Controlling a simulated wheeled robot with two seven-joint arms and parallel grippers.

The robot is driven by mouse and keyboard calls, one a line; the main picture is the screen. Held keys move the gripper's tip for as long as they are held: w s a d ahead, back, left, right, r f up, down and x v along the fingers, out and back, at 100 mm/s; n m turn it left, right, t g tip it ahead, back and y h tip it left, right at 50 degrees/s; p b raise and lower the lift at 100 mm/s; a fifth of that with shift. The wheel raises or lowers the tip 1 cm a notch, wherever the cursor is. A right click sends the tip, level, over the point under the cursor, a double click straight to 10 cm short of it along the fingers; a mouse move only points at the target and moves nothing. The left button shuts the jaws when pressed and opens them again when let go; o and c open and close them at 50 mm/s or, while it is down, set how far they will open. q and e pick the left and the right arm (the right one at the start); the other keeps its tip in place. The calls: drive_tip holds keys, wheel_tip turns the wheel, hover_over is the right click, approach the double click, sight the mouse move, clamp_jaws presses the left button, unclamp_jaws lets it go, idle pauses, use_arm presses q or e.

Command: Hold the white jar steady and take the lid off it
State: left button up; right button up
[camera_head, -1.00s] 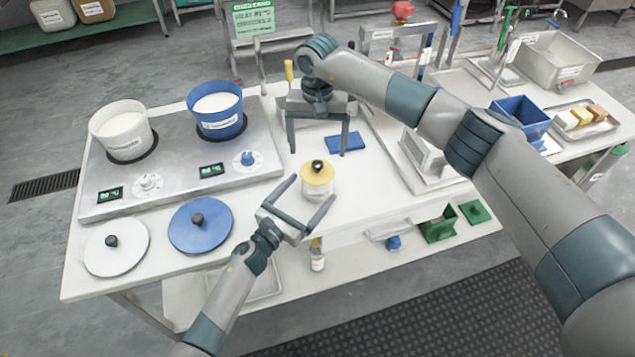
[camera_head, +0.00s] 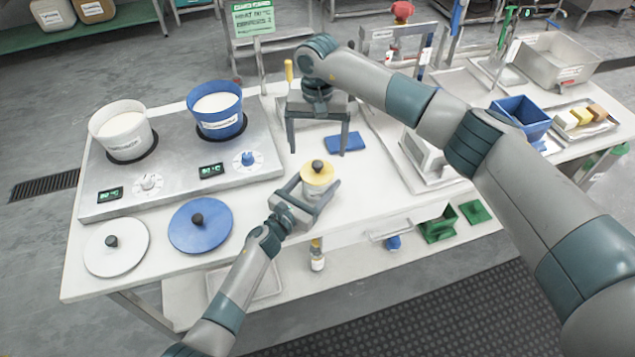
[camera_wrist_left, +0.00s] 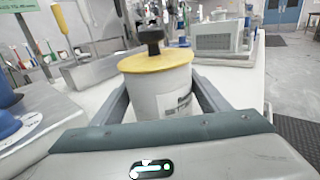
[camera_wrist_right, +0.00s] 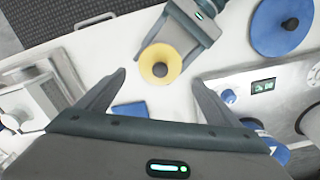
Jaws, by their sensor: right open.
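The white jar (camera_head: 315,187) stands upright on the table with its yellow, black-knobbed lid (camera_head: 318,172) on top. In the left wrist view, the jar (camera_wrist_left: 163,98) and lid (camera_wrist_left: 156,61) are centred between the fingers. My left gripper (camera_head: 319,180) is open around the jar, one finger on each side; contact is hard to tell. My right gripper (camera_head: 318,150) is open and empty above the table, behind the jar in the head view. In the right wrist view, the lid (camera_wrist_right: 158,72) shows from above between and beyond the fingertips.
A hotplate (camera_head: 180,177) with white and blue pots is at left. A white lid (camera_head: 117,255) and blue lid (camera_head: 201,226) lie before it. A blue pad (camera_head: 345,142) lies behind the jar. A metal tray (camera_head: 432,178) is to the right.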

sight(318, 163)
use_arm(q)
drive_tip(key=c, duration=0.3)
use_arm(e)
drive_tip(key=shift+o, duration=1)
drive_tip(key=m, duration=0.2)
drive_tip(key=r+m, duration=0.1)
drive_tip(key=m, duration=0.2)
drive_tip(key=shift+r, duration=0.15)
drive_tip(key=m, duration=0.3)
drive_tip(key=r+m, duration=0.1)
drive_tip(key=m, duration=0.2)
wheel_tip(318, 163, up, 2)
drive_tip(key=m, duration=1.1)
drive_tip(key=shift+r, duration=0.25)
drive_tip(key=shift+f, duration=0.1)
